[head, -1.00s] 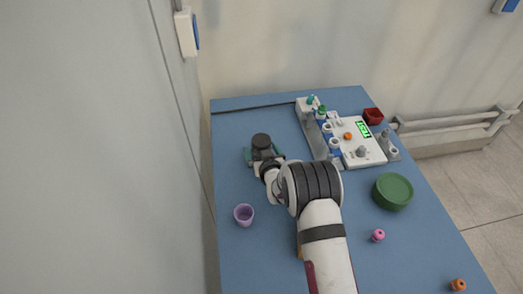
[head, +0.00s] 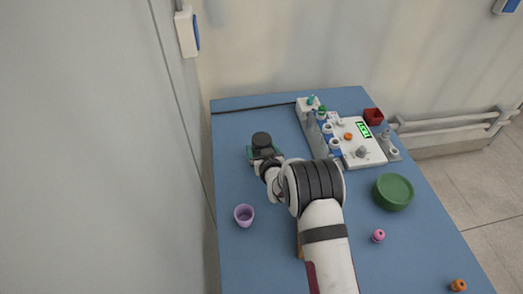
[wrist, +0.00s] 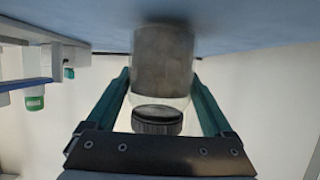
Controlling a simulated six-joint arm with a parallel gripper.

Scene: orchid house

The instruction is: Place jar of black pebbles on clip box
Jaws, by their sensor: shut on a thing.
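The jar (head: 262,139) stands upright at the left of the blue table, its dark lid on top. In the wrist view the jar (wrist: 162,62) appears inverted, with a dull grey body, a clear neck and a black lid. My gripper (head: 264,153) has its green fingers on either side of the jar and is shut on it; the gripper also shows in the wrist view (wrist: 161,92). The jar's base looks to be at the table surface. I cannot tell which thing is the clip box; a yellowish object (head: 300,253) is mostly hidden by my arm.
A purple cup (head: 244,215) stands near the left edge. A white panel with a green display (head: 363,130), several bottles and a red container (head: 373,116) are at the back right. A green dish (head: 393,191), pink bead (head: 378,236) and orange bead (head: 459,285) lie right.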

